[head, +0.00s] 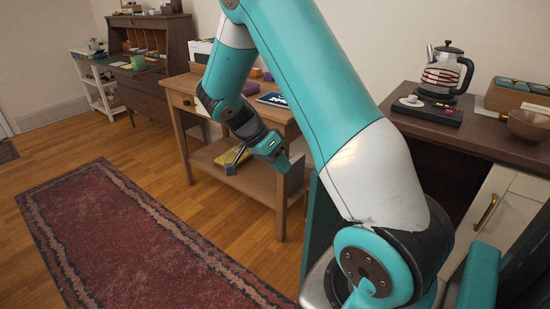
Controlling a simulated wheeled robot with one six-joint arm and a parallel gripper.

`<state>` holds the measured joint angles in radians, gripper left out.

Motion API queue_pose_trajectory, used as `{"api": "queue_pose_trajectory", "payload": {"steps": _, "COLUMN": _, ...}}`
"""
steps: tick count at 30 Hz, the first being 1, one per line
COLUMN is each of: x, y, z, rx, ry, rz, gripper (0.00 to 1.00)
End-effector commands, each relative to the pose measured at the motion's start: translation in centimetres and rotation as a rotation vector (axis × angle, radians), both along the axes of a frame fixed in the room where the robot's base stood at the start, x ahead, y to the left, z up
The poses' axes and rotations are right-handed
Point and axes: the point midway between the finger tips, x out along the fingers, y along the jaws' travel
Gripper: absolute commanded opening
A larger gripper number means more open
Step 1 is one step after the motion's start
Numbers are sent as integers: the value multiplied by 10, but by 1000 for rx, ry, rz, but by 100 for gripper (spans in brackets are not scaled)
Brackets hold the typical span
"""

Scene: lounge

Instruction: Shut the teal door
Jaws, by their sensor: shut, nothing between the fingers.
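The teal door (316,232) is a dark green-teal panel that stands open, swung out from the cabinet (500,150) at the right. Only its left part shows, because my arm hides the rest and the hinge side. A dark open space shows under the cabinet top, to the right of my arm. My gripper (281,162) points down to the right, in front of the wooden side table. Its fingers are shut and empty, and it appears left of and above the door in the picture. I see no contact with the door.
The wooden side table (180,84) stands behind my gripper, with things on its top and lower shelf. A kettle (443,72) and a bowl (529,126) stand on the cabinet. A red rug (140,240) covers the floor at left, which is otherwise clear.

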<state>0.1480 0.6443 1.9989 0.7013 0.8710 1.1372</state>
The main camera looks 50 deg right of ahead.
Motion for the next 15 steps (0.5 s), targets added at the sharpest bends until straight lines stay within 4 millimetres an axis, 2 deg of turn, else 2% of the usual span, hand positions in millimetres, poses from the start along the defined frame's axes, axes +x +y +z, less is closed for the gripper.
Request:
{"api": "queue_pose_trajectory", "payload": {"steps": 1, "x": -7, "y": -4, "z": -12, "rx": 2, "ry": 5, "rz": -2, "gripper": 0}}
{"api": "queue_pose_trajectory", "payload": {"steps": 6, "x": -24, "y": -16, "z": -39, "rx": 3, "ry": 4, "rz": -1, "gripper": 0}}
{"api": "queue_pose_trajectory", "payload": {"steps": 9, "x": -41, "y": -13, "z": -35, "rx": 2, "ry": 1, "rz": 2, "gripper": 0}}
{"api": "queue_pose_trajectory", "payload": {"steps": 15, "x": -58, "y": -12, "z": -34, "rx": 2, "ry": 0, "rz": 2, "gripper": 0}}
